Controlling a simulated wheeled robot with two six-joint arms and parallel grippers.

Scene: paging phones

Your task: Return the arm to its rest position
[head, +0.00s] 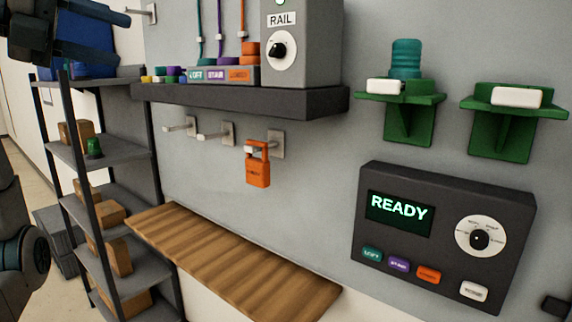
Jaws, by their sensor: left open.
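My left gripper (108,28) shows at the top left corner, dark grey, with its two fingers apart and nothing visible between them. It is in front of a blue bin (80,42) on top of the shelf rack, well left of the wall panel. Part of my arm shows at the lower left edge. My right gripper is not in view.
A metal rack (95,153) with boxes stands at left. A dark wall shelf (240,100) holds the RAIL box (300,60). An orange padlock-shaped item (258,172) hangs from a hook. Green brackets (408,125) and a READY panel (445,240) are right. A wooden ledge (230,262) is clear.

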